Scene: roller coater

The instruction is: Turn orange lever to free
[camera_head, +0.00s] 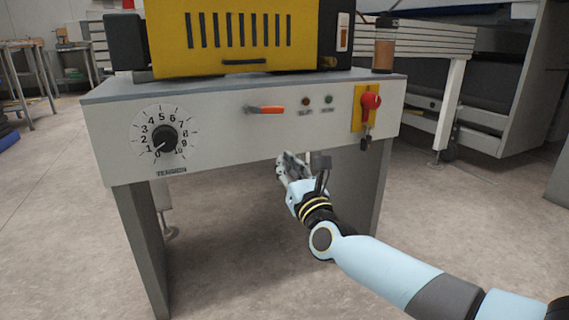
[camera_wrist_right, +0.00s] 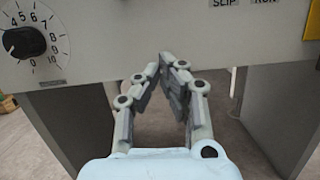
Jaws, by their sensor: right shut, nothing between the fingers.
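The orange lever (camera_head: 266,110) sits on the grey front panel (camera_head: 225,135) of the machine, between the tension dial and the indicator lights. It lies nearly horizontal, its orange grip pointing right. My right gripper (camera_head: 282,158) is below the lever, near the panel's lower edge, apart from the lever. In the right wrist view my right gripper (camera_wrist_right: 170,62) is shut and empty, with its fingertips together in front of the panel. The lever is not visible in the right wrist view. My left gripper is not in view.
A tension dial (camera_head: 165,138) is left of the lever. SLIP and RUN lights (camera_head: 317,100) are right of it, then a red knob (camera_head: 371,101) on a yellow plate. A yellow machine housing (camera_head: 238,45) stands on top. The space under the panel is open between two legs.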

